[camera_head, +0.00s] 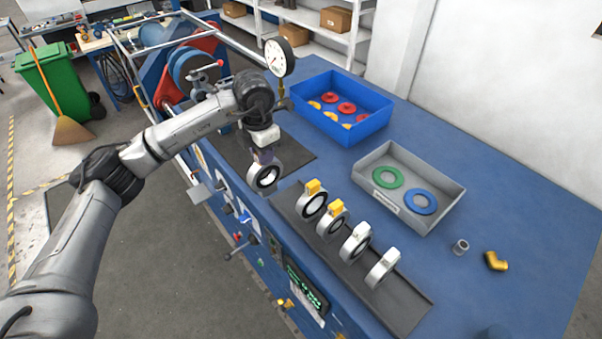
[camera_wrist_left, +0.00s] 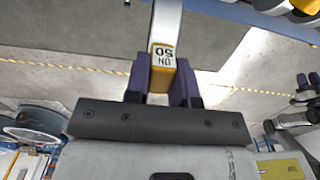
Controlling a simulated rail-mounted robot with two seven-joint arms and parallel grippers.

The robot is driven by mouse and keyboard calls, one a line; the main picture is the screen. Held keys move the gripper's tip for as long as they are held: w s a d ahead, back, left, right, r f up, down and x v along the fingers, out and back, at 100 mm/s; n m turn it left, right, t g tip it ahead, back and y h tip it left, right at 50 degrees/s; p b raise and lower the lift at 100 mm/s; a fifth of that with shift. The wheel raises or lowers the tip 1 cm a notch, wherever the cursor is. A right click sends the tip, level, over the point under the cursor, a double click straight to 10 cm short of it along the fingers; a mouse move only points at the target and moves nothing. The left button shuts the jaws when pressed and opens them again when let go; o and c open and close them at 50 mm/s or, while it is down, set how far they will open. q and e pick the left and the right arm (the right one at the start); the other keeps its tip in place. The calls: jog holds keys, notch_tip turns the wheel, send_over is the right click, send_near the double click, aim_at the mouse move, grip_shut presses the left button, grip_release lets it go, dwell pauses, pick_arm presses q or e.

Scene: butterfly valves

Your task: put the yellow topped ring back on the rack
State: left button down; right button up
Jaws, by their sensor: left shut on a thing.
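My left gripper (camera_head: 263,154) is shut on a light grey ring (camera_head: 264,178), which hangs below it near the bench's front edge, left of the rack. In the left wrist view, the purple fingers (camera_wrist_left: 162,85) close on the ring's yellow top (camera_wrist_left: 162,55), marked DN 50; most of the ring lies out of that view. The dark rack (camera_head: 408,306) carries a row of upright rings: two with yellow tops (camera_head: 313,187) at the left end, and two with pale tops (camera_head: 357,243) toward the right.
A blue bin (camera_head: 377,120) with red and yellow discs stands behind. A grey tray (camera_head: 447,208) holds a green and a blue ring. A dial gauge (camera_head: 279,57) stands close to my left wrist. A grey fitting (camera_head: 460,247) and yellow elbow (camera_head: 496,261) lie at right.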

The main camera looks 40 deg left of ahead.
pick_arm(q)
jog(key=w+d+f+p, duration=0.3)
jog(key=w+f, duration=0.4)
jog(key=f, duration=0.2)
jog(key=shift+w, duration=0.35)
jog(key=c, duration=1)
grip_release()
jog(key=shift+f, duration=0.1)
jog(key=shift+o, duration=0.2)
notch_tip(320, 180, up, 12)
jog(key=b, duration=0.2)
